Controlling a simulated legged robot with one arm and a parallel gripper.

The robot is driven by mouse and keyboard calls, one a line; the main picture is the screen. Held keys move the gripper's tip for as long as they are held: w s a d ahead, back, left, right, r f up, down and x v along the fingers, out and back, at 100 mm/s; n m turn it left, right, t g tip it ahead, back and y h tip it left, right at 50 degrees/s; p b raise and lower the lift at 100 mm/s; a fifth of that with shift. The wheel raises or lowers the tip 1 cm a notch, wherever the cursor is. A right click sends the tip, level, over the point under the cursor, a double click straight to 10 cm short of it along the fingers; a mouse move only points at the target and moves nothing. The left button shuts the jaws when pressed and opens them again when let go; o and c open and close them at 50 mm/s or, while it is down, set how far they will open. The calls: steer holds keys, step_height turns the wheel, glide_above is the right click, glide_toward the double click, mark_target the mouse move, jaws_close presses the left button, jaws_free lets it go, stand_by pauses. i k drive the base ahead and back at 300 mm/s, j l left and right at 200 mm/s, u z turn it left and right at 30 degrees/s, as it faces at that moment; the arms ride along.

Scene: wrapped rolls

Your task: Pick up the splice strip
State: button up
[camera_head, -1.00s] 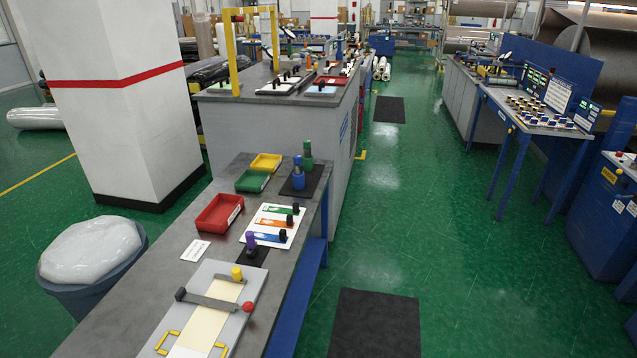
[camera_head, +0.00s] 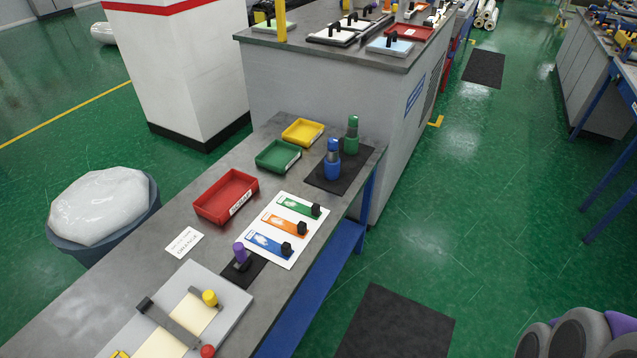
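A white sheet (camera_head: 263,251) on the near bench holds three coloured strips side by side: green (camera_head: 295,206), orange (camera_head: 280,225) and blue (camera_head: 266,243). Each strip has a pale patch and a black upright grip at its right end. A small white card (camera_head: 185,242) lies to the left; its print is hard to read but looks like "ORANGE". A grey board (camera_head: 228,318) at the bench's near end carries a cream band, a metal bar, a yellow knob and a red knob. Rounded grey and purple parts at the bottom right look like my arm; no fingertips show.
Red (camera_head: 226,196), green (camera_head: 278,156) and yellow (camera_head: 303,132) trays stand behind the sheet. Blue (camera_head: 332,160) and green (camera_head: 351,136) bottles stand on a dark mat. A purple-topped piece (camera_head: 240,254) stands near the board.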

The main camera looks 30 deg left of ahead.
mark_target(300, 230)
steer(key=i+u, duration=0.3)
steer(key=i, duration=0.15)
steer(key=i+l+u, duration=0.15)
steer(key=i+u, duration=0.15)
steer(key=i+l+u, duration=0.25)
steer(key=i, duration=0.25)
steer(key=u, duration=1.5)
